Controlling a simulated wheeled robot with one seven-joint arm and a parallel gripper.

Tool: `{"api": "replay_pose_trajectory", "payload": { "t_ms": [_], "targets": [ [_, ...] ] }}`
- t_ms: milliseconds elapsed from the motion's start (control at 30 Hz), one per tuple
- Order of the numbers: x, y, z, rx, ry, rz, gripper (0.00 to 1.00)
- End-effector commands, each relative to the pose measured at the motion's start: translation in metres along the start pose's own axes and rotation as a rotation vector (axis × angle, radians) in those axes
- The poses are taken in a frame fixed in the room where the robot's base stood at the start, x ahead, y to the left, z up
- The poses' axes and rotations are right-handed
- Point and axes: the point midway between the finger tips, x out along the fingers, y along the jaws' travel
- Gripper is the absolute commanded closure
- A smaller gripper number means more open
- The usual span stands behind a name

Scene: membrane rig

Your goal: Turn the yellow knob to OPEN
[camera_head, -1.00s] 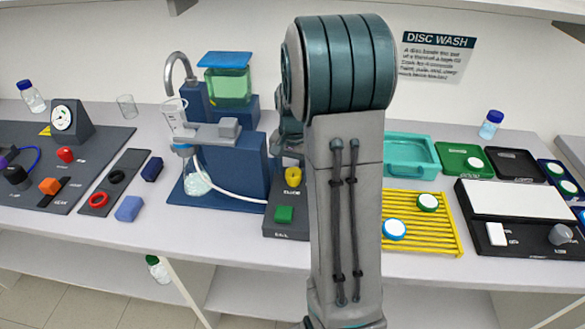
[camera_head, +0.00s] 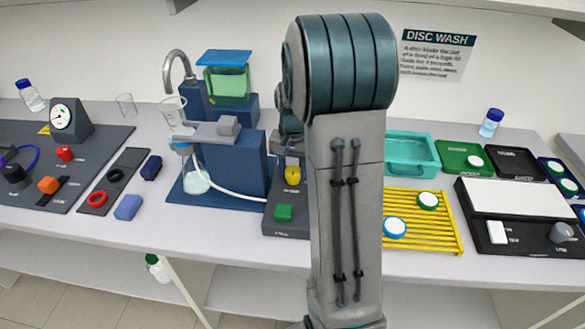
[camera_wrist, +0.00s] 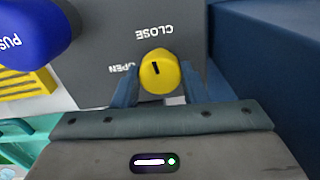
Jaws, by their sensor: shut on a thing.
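The yellow knob (camera_wrist: 158,74) sits on a dark grey panel, with a short black mark on its top. In the wrist view, the mark points up and slightly left, nearer the CLOSE label (camera_wrist: 154,32) than the OPEN label (camera_wrist: 122,67). My gripper (camera_wrist: 158,80) has its blue fingers on either side of the knob and is shut on it. In the head view, the knob (camera_head: 292,174) shows just left of my arm, with part of my gripper (camera_head: 291,157) above it. My arm hides the panel's right side.
A green button (camera_head: 284,212) is in front of the knob. A blue filtration stand (camera_head: 243,165) with a white tube is close on the left. A yellow rack (camera_head: 440,238) with white discs lies to the right. In the wrist view, a blue PUSH button (camera_wrist: 35,35) is nearby.

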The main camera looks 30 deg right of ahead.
Motion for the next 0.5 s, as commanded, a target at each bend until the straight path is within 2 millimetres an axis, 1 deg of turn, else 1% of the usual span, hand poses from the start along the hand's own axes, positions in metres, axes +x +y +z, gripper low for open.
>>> {"api": "replay_pose_trajectory", "payload": {
  "t_ms": [500],
  "targets": [
    [-0.0003, -0.0009, -0.0008, -0.465, 0.005, -0.002, 0.84]
  ]
}}
